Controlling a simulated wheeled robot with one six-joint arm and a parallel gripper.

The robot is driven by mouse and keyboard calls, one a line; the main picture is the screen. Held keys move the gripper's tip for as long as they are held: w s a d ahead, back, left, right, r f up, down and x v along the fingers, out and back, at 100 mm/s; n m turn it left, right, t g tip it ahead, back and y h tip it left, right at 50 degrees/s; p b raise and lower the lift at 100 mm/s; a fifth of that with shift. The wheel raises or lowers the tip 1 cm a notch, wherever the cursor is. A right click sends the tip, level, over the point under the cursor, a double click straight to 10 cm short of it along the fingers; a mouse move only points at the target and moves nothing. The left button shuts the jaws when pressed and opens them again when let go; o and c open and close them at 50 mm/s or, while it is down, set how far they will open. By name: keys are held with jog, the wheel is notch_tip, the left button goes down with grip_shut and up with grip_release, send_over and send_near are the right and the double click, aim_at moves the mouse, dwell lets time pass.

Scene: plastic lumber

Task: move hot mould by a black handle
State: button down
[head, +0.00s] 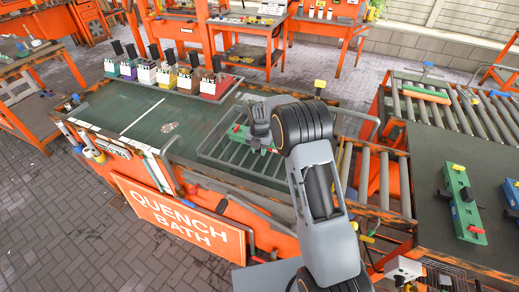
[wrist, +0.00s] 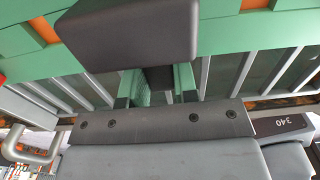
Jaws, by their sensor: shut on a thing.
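A green mould (head: 240,133) with red parts is at the barred rack of the quench bath; I cannot tell whether it touches the bars. My gripper (head: 258,125) is over the mould and hides part of it. In the wrist view the green mould (wrist: 235,35) spans the top, with bars behind it. Its black handle (wrist: 130,32) stands out toward the camera. My gripper (wrist: 158,85) is shut on this handle, its fingers partly hidden. The quench bath (head: 178,222) carries an orange sign.
Another green mould (head: 462,203) lies on the right bench (head: 430,155), with a blue one (head: 512,193) at the edge. A roller conveyor (head: 383,180) is right of the rack. Several coloured boxes (head: 167,77) line the bath's back edge.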

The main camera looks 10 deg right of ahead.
jog(key=shift+c, duration=2.1)
grip_release()
jog(key=shift+s+f, duration=0.1)
jog(key=shift+r, duration=0.2)
jog(key=shift+r+p, duration=2.1)
jog(key=shift+r, duration=1.3)
